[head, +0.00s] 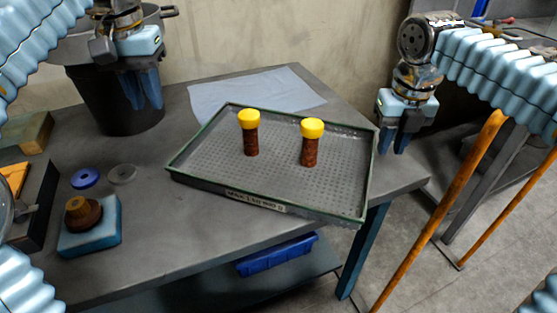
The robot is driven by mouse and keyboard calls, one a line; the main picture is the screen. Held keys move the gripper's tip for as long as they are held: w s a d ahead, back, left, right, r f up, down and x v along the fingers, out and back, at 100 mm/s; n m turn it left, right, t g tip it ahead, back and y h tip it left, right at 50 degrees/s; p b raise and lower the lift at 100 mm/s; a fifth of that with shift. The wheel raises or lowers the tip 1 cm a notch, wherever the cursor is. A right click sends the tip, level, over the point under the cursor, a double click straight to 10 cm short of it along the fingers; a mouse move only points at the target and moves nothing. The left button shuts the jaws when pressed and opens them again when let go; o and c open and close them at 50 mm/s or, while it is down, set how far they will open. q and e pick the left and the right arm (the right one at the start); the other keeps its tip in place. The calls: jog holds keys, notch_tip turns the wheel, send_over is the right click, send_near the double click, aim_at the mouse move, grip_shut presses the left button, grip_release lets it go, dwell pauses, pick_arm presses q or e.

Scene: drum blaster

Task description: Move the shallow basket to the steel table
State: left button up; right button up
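The shallow basket (215,165) is a grey perforated tray with a dark green rim and a label on its front edge. It lies on a dark grey table (190,245), with its front right corner past the table's edge. Two brown bottles with yellow caps stand in it, a left one (250,135) and a right one (311,145). My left gripper (143,92) hangs in front of a black bin, its blue fingers apart and empty. My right gripper (397,138) is just right of the basket, fingers apart, with nothing seen between them.
A black bin (95,100) with a metal pot stands at the back left. A grey cloth (290,85) lies behind the basket. A blue block with a brown knob (90,240) and two small discs are at the left. Wooden handles (440,215) lean at the right.

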notch_tip(320, 180, up, 11)
jog(key=shift+s, duration=0.35)
dwell(0.3)
